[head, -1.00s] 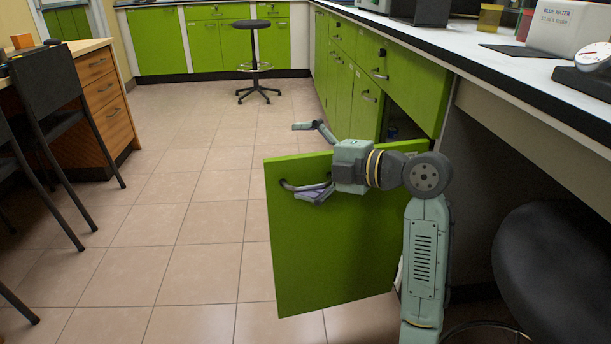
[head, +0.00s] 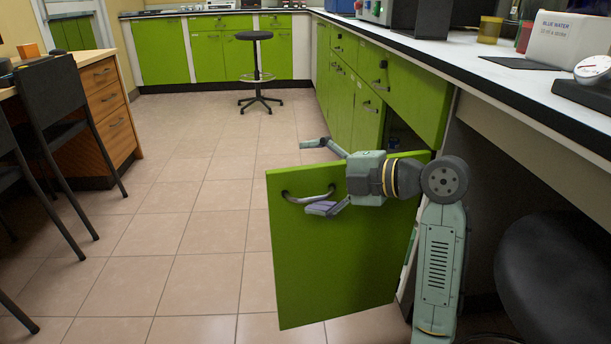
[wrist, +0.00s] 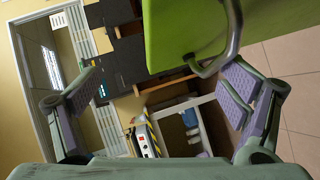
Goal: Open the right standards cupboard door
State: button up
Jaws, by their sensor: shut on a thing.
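The right standards cupboard door (head: 345,245) is a green panel swung far open, standing out from the cabinet. Its curved metal handle (head: 310,196) is on the face toward me. My gripper (head: 315,176) straddles the door's top edge, one finger in front by the handle and the other beyond the door. In the wrist view my gripper (wrist: 158,92) has its fingers well apart, with the handle (wrist: 222,58) at the right finger's pad and the door (wrist: 190,25) above. The left finger looks clear of the door. The handle's exact contact with the finger is partly hidden.
A black stool (head: 538,275) stands under the bench at right, close to my arm. The dark cupboard opening (head: 408,138) is behind the door. Black chairs (head: 65,125) stand at left; another stool (head: 257,75) is farther back. Tiled floor (head: 190,235) left of the door is clear.

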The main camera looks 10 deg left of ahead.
jog(key=shift+s+d+r+t, duration=0.1)
jog(key=shift+d+r+t, duration=0.2)
jog(key=shift+d+r, duration=0.75)
jog(key=shift+c, duration=0.3)
jog(key=shift+v, duration=0.85)
jog(key=c, duration=0.9)
jog(key=shift+s+d, duration=0.3)
jog(key=shift+d, duration=0.8)
jog(key=shift+s+d, duration=0.35)
jog(key=shift+d, duration=0.75)
jog(key=shift+s+d, duration=0.3)
jog(key=shift+d, duration=0.8)
jog(key=shift+a+b, duration=0.15)
jog(key=shift+b, duration=0.2)
jog(key=shift+c, duration=0.6)
